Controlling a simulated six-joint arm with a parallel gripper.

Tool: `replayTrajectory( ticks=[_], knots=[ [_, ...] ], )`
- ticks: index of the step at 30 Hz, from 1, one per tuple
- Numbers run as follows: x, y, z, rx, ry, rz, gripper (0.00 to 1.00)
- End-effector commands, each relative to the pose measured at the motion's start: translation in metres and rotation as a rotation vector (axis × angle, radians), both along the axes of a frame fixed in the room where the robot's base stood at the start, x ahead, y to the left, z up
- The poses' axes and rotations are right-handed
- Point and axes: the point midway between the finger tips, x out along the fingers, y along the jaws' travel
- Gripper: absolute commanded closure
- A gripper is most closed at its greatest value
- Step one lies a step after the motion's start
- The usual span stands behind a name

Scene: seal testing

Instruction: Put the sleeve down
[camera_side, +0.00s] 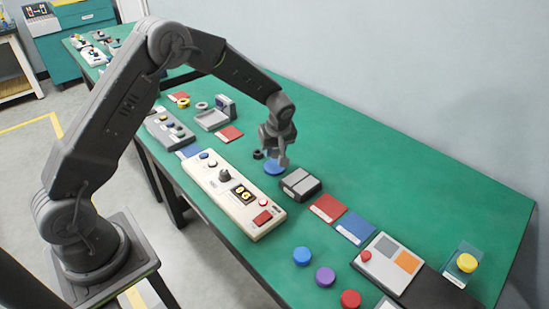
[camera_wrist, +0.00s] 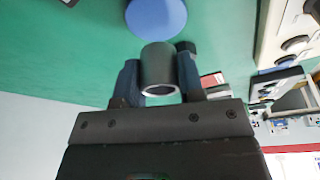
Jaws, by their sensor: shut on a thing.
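The sleeve (camera_wrist: 158,62) is a short grey hollow cylinder, seen in the wrist view between my fingers. My gripper (camera_wrist: 159,75) is shut on it, one dark finger on each side, with its open end facing the camera. In the side view my gripper (camera_side: 276,157) is low over the green table, right by a blue disc (camera_side: 274,169). The blue disc also shows just beyond the sleeve in the wrist view (camera_wrist: 156,16). I cannot tell whether the sleeve touches the disc or the table. The sleeve is hard to make out in the side view.
A grey-black box (camera_side: 300,185) stands close to the right of the blue disc. A small black ring (camera_side: 257,155) lies just left. A cream control panel (camera_side: 222,188) is in front. The green table (camera_side: 400,180) is clear behind and to the right.

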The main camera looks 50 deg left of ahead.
Motion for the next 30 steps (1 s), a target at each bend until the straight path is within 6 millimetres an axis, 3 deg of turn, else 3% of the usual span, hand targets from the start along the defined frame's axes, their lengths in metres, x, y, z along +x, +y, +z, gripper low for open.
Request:
replayTrajectory(
  ticks=[9, 20, 21, 28, 30],
  knots=[
    [0.000, 0.000, -0.037, -0.001, 0.000, -0.001, 0.95],
    [0.000, 0.000, -0.041, -0.001, -0.001, -0.003, 0.95],
    [0.000, 0.000, -0.042, -0.001, -0.001, -0.003, 0.62],
    [0.000, 0.000, -0.041, -0.002, -0.001, -0.002, 0.40],
    [0.000, 0.000, -0.041, -0.002, -0.001, -0.002, 0.39]
  ],
)
